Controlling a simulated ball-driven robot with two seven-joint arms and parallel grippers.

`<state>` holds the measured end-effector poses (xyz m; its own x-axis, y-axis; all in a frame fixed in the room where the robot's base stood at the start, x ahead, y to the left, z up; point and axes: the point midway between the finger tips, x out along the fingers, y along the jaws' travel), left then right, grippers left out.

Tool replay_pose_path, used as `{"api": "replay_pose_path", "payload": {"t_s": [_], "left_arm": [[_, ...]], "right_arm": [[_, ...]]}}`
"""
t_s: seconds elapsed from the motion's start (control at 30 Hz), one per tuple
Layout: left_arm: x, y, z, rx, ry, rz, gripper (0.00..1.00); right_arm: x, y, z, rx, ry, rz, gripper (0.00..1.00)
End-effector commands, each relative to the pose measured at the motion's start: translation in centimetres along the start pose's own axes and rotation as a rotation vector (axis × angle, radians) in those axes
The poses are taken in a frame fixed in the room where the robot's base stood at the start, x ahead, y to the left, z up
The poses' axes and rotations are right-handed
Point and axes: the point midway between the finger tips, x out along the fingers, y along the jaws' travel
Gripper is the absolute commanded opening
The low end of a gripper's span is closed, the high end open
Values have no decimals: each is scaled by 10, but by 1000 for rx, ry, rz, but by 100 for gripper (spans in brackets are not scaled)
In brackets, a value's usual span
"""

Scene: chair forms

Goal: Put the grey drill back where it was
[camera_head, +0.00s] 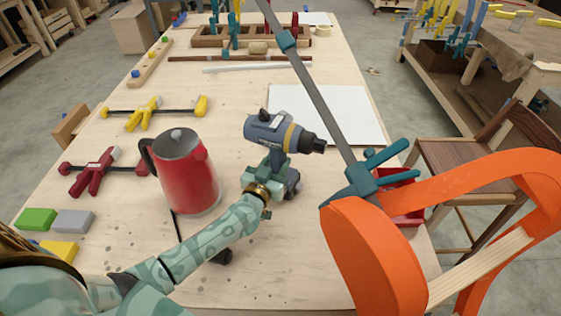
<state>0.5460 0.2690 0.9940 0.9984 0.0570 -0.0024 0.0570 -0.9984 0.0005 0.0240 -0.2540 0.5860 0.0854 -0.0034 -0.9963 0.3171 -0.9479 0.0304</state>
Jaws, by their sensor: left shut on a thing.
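The grey drill (284,132) stands upright on the workbench or just above it; I cannot tell if its base touches. It has a yellow ring and a black chuck that points right. My left gripper (276,173) is shut on the drill's handle, and my patterned green arm reaches it from the lower left. The gripper hides part of the handle; the dark battery base (292,184) shows to its right. My right gripper is not in view.
A red kettle (187,175) stands close left of the drill. A large orange chair form (372,262) with a long bar clamp (325,112) is at right. White paper (350,118) lies behind the drill. A red bin (404,205) is partly hidden. Clamps (104,172) lie at left.

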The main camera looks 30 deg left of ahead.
Motion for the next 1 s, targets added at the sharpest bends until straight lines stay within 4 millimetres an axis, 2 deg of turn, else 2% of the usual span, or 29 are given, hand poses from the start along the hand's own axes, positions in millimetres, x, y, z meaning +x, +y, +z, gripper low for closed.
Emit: {"api": "replay_pose_path", "payload": {"t_s": [0.3, 0.9, 0.93, 1.0], "left_arm": [[2, 0, -4, 0, 9, -1, 0], [0, 1, 14, -1, -3, 1, 0], [-2, 1, 18, 0, -11, 2, 48], [-2, 1, 18, 1, -10, 2, 62]], "right_arm": [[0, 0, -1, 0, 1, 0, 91], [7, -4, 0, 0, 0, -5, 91], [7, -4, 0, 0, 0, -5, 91], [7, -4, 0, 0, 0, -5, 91]]}}
